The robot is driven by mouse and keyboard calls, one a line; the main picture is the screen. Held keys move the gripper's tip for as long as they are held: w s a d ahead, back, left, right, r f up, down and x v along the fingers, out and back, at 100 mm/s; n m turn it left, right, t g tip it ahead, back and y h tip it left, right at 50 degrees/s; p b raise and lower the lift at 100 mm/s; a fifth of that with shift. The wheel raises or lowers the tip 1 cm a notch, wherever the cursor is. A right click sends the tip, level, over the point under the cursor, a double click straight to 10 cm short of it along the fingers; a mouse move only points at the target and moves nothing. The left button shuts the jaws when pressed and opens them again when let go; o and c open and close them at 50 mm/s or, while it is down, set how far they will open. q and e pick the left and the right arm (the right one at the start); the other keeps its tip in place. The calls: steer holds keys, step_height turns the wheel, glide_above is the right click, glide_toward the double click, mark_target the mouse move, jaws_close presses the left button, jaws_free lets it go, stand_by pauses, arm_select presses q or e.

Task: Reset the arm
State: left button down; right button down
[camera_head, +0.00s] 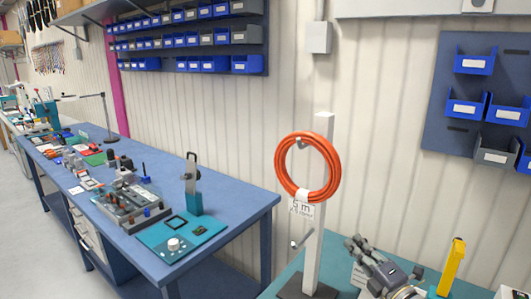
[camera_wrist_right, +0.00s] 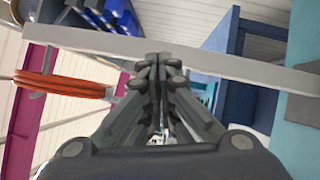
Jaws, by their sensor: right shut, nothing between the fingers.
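An orange cable coil (camera_head: 330,165) with a white "5 m" label (camera_head: 301,208) hangs on the upper hook of an upright white post (camera_head: 319,235). In the right wrist view the coil (camera_wrist_right: 62,86) shows edge-on at the left, and the post (camera_wrist_right: 90,42) runs across the picture behind my fingers. My right gripper (camera_head: 355,243) is at the lower right in the head view, to the right of the post and below the coil. Its fingers (camera_wrist_right: 158,62) are together and empty, apart from the coil. My left gripper is in neither view.
The post stands on a teal table (camera_head: 277,287), with a yellow upright object (camera_head: 452,268) at the right. A lower hook (camera_head: 301,241) on the post is empty. A long blue workbench (camera_head: 240,200) with tools stands at the left. Blue bins (camera_head: 466,107) hang on the wall.

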steer(key=s+f+m+g+h, duration=0.5)
steer(key=s+f+m+h, duration=0.4)
steer(key=s+f+m, duration=0.65)
steer(key=s+a+f+m+g+y, duration=0.1)
steer(key=s+f+m+g, duration=0.15)
steer(key=s, duration=0.65)
steer(key=s+a+f+m+g, duration=0.1)
steer(key=s+m+g, duration=0.25)
steer(key=s, duration=0.45)
steer(key=s+a+f+m+g+y, duration=0.15)
steer(key=s+g, duration=0.25)
steer(key=s, duration=0.5)
step_height(320, 180, down, 32)
steer(key=s+g+b, duration=0.1)
steer(key=b, duration=0.5)
steer(key=s+d+f+b, duration=0.1)
steer(key=s+f+b, duration=0.1)
steer(key=s+f, duration=0.6)
steer(key=s+d+f+g+b, duration=0.1)
steer(key=s+f+b, duration=0.1)
steer(key=s+f, duration=0.7)
step_height(320, 180, down, 4)
steer(key=shift+s+d+f+h, duration=0.1)
steer(key=shift+s+d+h, duration=0.1)
steer(key=shift+d+h, duration=0.25)
